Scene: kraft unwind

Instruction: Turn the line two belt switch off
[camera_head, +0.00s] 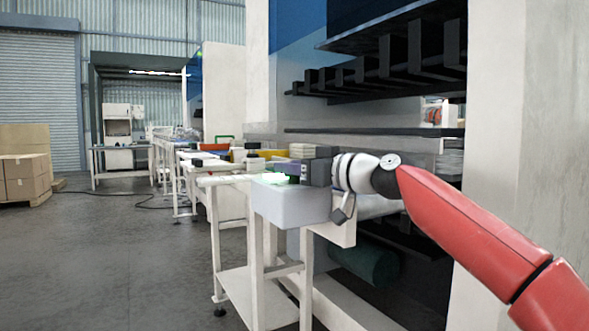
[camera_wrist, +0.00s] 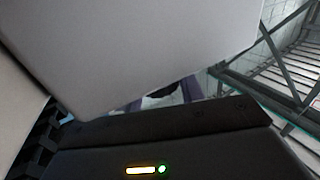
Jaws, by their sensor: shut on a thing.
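My gripper (camera_head: 285,169) reaches in from the right over a pale grey box (camera_head: 290,207) on a cream stand. Its purple fingers also show in the wrist view (camera_wrist: 187,90), beyond the dark gripper body. They are shut on a small dark piece (camera_wrist: 160,97), which I take to be the belt switch. Most of this piece is hidden, so its on or off position cannot be read. A pale grey surface (camera_wrist: 130,50) fills much of the wrist view, close to the gripper.
A large press-like machine (camera_head: 380,75) stands behind my arm. Cardboard boxes (camera_head: 22,178) stand at far left.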

